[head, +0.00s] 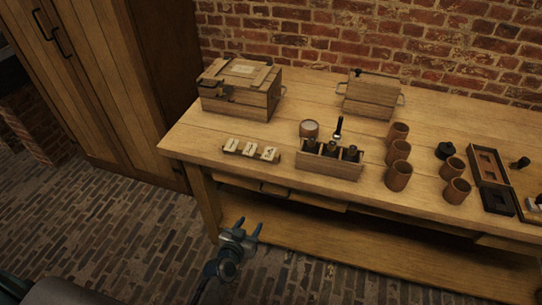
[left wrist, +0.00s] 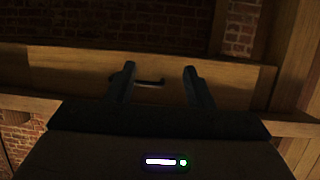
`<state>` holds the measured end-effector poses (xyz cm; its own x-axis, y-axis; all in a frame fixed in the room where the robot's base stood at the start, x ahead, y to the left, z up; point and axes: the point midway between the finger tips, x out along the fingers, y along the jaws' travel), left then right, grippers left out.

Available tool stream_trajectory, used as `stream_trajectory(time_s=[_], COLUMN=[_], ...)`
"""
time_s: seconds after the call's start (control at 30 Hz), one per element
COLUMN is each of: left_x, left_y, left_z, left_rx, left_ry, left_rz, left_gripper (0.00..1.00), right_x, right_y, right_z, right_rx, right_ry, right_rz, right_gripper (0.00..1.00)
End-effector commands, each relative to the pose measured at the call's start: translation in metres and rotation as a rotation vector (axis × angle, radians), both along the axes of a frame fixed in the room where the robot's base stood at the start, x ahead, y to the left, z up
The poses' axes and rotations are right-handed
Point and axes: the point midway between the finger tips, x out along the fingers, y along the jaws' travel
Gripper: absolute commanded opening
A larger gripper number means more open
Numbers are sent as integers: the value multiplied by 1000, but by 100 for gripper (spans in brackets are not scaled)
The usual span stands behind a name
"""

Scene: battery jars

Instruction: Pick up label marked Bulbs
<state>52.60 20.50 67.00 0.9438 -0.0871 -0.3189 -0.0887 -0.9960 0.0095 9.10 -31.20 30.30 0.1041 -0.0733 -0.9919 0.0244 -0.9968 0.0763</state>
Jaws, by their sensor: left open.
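Several small pale labels (head: 249,149) stand in a row in a dark holder at the left front of the wooden table (head: 200,137). They carry dark marks too small to read, so I cannot tell which one says Bulbs. My left gripper (head: 247,229) is below and in front of the table's left end, lower than the tabletop and well apart from the labels. In the left wrist view its two fingers (left wrist: 156,85) are spread with nothing between them. My right gripper is not in view.
A wooden chest (head: 240,100) stands behind the labels. A wooden rack (head: 328,166) with dark jars is to their right, with several brown cups (head: 398,176) beyond. The table's front edge and lower shelf (head: 330,245) are near my left gripper.

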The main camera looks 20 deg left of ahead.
Motion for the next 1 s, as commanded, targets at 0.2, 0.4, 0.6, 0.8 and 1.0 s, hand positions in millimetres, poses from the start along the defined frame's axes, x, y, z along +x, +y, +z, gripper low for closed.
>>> stream_trajectory(time_s=[0.2, 0.4, 0.6, 0.8, 1.0], left_x=[31, 46, 77, 93, 122], left_y=[-4, -5, -7, -9, -13], left_z=[130, 160, 158, 158, 160], left_rx=[-14, -17, -16, -16, -16], left_ry=[-273, -330, -326, -326, -326], left_rz=[16, 22, 21, 21, 22], left_gripper=[47, 47, 47, 47, 47], right_x=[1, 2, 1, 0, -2], right_y=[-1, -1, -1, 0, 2], right_z=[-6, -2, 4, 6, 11], right_rx=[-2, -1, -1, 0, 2], right_ry=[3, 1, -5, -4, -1], right_rz=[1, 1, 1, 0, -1], right_gripper=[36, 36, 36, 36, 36])
